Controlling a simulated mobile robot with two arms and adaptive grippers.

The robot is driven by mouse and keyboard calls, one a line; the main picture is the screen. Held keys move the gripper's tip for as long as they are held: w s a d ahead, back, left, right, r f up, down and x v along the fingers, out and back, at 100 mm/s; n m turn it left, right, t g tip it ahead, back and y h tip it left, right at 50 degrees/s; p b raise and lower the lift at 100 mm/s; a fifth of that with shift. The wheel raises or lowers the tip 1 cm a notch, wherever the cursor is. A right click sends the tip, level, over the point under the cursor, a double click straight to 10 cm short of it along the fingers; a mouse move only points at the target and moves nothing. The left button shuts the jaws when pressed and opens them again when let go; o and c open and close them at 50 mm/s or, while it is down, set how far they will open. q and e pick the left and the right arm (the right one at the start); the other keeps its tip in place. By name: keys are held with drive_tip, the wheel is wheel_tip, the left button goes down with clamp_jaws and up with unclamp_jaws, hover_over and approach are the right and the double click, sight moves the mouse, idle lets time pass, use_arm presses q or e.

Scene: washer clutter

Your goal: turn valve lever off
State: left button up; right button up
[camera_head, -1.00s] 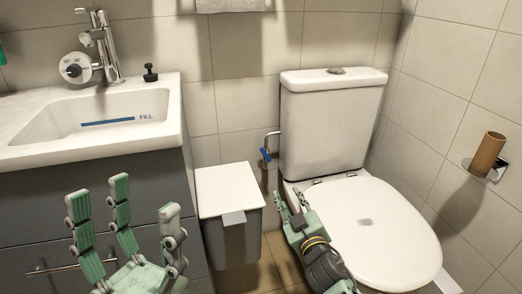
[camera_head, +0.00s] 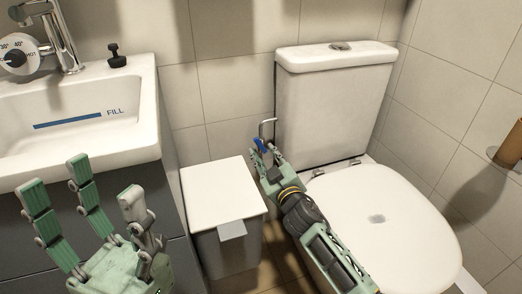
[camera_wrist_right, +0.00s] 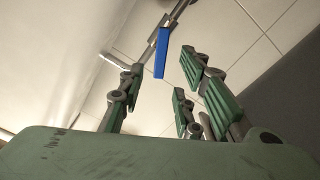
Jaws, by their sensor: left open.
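The valve lever (camera_head: 260,145) is a small blue handle on a metal pipe beside the toilet tank. In the right wrist view the blue lever (camera_wrist_right: 162,53) hangs from the pipe, just beyond and between my spread fingers. My right gripper (camera_head: 266,160) is at the lever in the head view, its fingertips close to it. In the right wrist view my right gripper (camera_wrist_right: 165,85) is open, with a gap between its fingers and nothing held. Whether a finger touches the lever is unclear. My left gripper (camera_head: 90,185) is open and empty in front of the sink cabinet.
The toilet (camera_head: 385,225) with its closed lid stands right of the valve. A white-lidded bin (camera_head: 218,192) stands to the left, close to my right gripper. The sink (camera_head: 85,150) and its cabinet are further left. A paper roll (camera_head: 509,146) is on the right wall.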

sight(259, 144)
drive_tip(key=shift+b+x, duration=0.6)
drive_tip(key=shift+x, duration=1.45)
drive_tip(key=shift+c, duration=0.4)
clamp_jaws()
